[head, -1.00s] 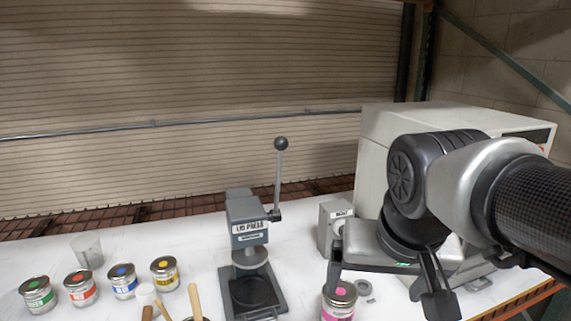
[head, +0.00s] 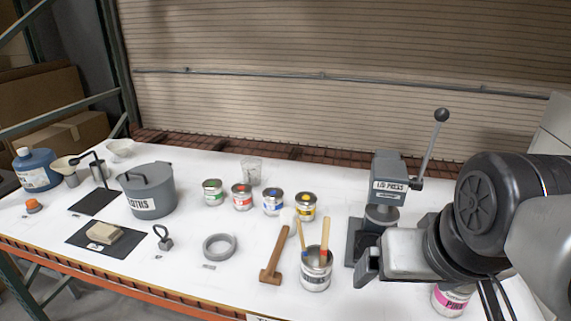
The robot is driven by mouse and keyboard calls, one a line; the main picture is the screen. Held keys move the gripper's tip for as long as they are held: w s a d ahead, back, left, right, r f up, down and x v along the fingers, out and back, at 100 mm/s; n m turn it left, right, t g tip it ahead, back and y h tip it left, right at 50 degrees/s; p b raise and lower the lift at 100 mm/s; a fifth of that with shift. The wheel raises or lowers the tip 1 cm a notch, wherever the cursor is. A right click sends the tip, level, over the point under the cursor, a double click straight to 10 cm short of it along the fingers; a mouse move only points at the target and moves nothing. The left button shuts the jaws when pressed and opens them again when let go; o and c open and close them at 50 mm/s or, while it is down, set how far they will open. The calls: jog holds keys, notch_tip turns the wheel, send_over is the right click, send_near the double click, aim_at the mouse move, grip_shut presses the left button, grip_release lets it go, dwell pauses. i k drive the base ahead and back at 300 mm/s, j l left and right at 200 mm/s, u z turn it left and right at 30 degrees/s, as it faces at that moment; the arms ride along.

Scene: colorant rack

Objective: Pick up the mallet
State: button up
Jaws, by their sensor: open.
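The wooden mallet (head: 275,262) lies on the white table in the lower middle of the head view. Its brown handle points away from me and its short crosspiece is at the near end. A pale round shape is just beyond the handle. My gripper (head: 432,290) is at the right, well to the right of the mallet, with its fingers spread and nothing held.
A can holding wooden-handled tools (head: 315,278) stands close right of the mallet. A tape ring (head: 220,247) lies to its left. Several paint cans (head: 272,204) stand behind. The lid press (head: 388,180) and a pink can (head: 450,302) are near my gripper.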

aim_at(288, 215)
jog(key=u, duration=0.6)
jog(key=l+z, duration=0.15)
jog(key=z, duration=1.25)
jog(key=u, duration=1.5)
jog(key=i+j+z, duration=0.1)
jog(key=j, duration=0.25)
jog(key=i+j+z, duration=0.15)
jog(key=j, duration=0.2)
jog(key=i+j+z, duration=0.1)
jog(key=j, duration=0.3)
jog(key=i+j+z, duration=0.1)
jog(key=j, duration=0.25)
jog(key=i, duration=0.1)
